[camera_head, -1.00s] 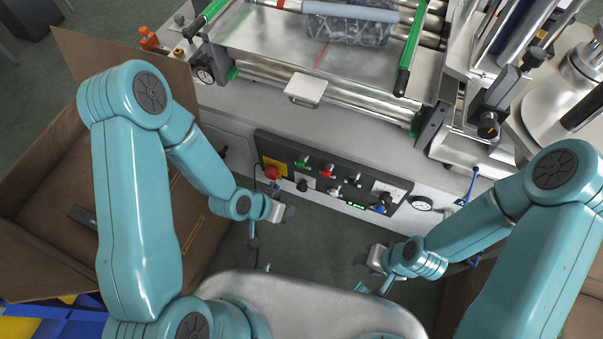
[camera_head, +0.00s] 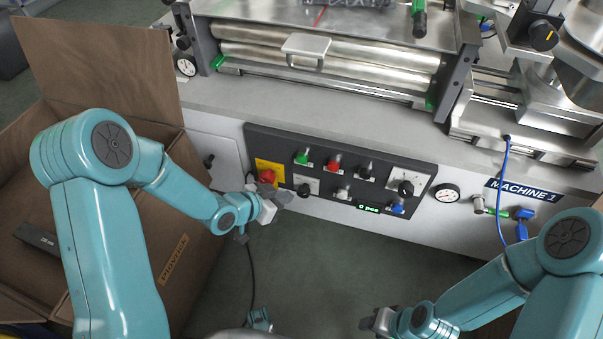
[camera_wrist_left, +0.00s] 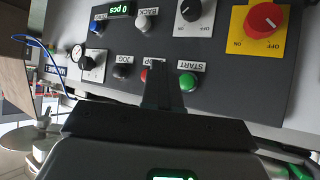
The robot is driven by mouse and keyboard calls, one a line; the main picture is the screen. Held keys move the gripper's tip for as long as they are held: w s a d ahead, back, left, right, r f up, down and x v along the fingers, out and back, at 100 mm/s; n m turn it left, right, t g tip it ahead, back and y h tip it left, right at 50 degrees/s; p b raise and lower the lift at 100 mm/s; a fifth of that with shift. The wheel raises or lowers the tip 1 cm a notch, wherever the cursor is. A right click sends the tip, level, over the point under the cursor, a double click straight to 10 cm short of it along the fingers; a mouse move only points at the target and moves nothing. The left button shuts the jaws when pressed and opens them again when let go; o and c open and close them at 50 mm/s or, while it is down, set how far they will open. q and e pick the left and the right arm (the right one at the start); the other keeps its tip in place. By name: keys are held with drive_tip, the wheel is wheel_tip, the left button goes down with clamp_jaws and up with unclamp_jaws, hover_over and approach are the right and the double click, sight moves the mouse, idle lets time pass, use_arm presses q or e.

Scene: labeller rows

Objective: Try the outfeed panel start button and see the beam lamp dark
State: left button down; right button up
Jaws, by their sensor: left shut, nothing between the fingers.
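The dark control panel (camera_head: 262,140) is on the machine's front. Its green button (camera_head: 302,157) has a START label in the left wrist view, where the green button (camera_wrist_left: 188,81) is just right of the fingertips. The red button (camera_head: 333,161) beside it is partly behind the fingers in the wrist view. My left gripper (camera_head: 285,195) is shut and empty in front of the panel's lower left; its fingers (camera_wrist_left: 162,75) also show in the wrist view. I cannot pick out a beam lamp. My right gripper (camera_head: 368,322) is low at the bottom, its jaws unclear.
A red knob (camera_head: 267,176) on a yellow plate sits at the panel's left end. A small display (camera_head: 368,209) glows green, and a gauge (camera_head: 446,193) is to the right. An open brown carton (camera_head: 95,75) stands left.

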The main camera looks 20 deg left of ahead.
sight(302, 160)
use_arm(q)
drive_tip(key=shift+w+f, duration=0.1)
drive_tip(key=shift+w, duration=0.05)
drive_tip(key=w+p, duration=0.2)
drive_tip(key=w, duration=0.6)
drive_tip(key=shift+w+p, duration=0.3)
drive_tip(key=shift+p, duration=0.05)
drive_tip(key=shift+d, duration=0.1)
idle(1.9)
drive_tip(key=shift+w, duration=0.4)
drive_tip(key=shift+w+p, duration=0.35)
drive_tip(key=shift+w, duration=0.15)
idle(0.5)
idle(0.4)
drive_tip(key=shift+s+b, duration=0.4)
drive_tip(key=shift+s, duration=0.5)
